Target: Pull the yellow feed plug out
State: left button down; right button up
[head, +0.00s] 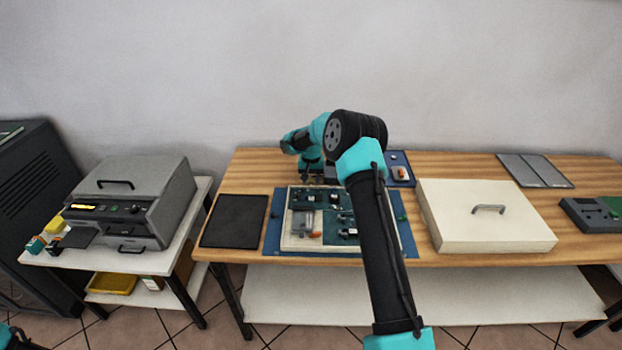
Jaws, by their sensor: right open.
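A cream-framed board (287,238) with dark green panels, small dark parts and a grey block lies on a blue mat (273,226) at the front middle of the wooden table. A small orange part (316,234) shows near the board's front. I cannot pick out a yellow plug or its cable on the board at this size. My right gripper (312,179) is open, pointing down over the back edge of the board, with nothing visible in it. My right arm hides the board's right part. My left gripper is out of view.
A black pad (234,221) lies left of the mat and a cream box with a handle (486,218) stands to its right. A blue tray (397,160) with an orange-and-white item is behind. A grey machine (135,200) stands on the left side table.

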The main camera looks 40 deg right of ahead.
notch_tip(320, 180, up, 17)
jog(key=shift+r, duration=0.15)
dwell(0.5)
